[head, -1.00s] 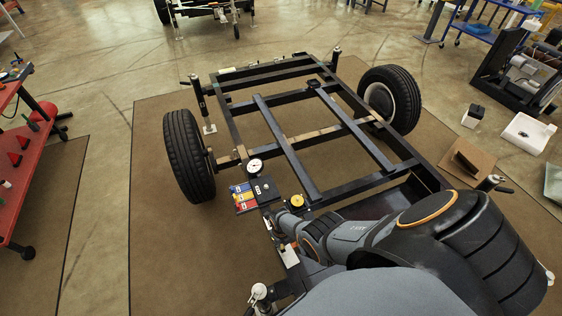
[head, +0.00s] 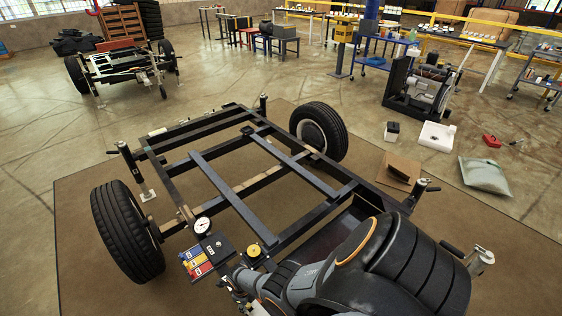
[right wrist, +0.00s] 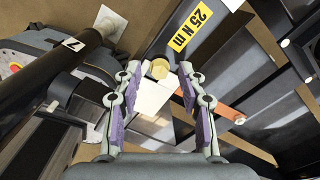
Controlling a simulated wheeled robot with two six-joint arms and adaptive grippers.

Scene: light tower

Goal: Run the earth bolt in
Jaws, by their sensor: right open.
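In the right wrist view, a brass-coloured round piece (right wrist: 157,69), which looks like the earth bolt's head, sits beside a pale plate (right wrist: 152,98). My right gripper (right wrist: 159,76) is open, its purple-padded fingers on either side of the piece; I cannot tell whether they touch it. A copper-coloured strip (right wrist: 224,110) lies right of the fingers. A yellow "25 N m" label (right wrist: 192,29) is on a dark part above. In the head view, my right arm reaches in from the lower right over the black frame (head: 225,198), hiding the bolt. My left gripper is out of view.
In the head view, a white dial gauge (head: 202,226), a panel with coloured blocks (head: 197,264) and a yellow round dial (head: 254,250) sit at the frame's near end. Wheels (head: 126,232) (head: 318,131) flank it. A cardboard piece (head: 399,172) lies on the right.

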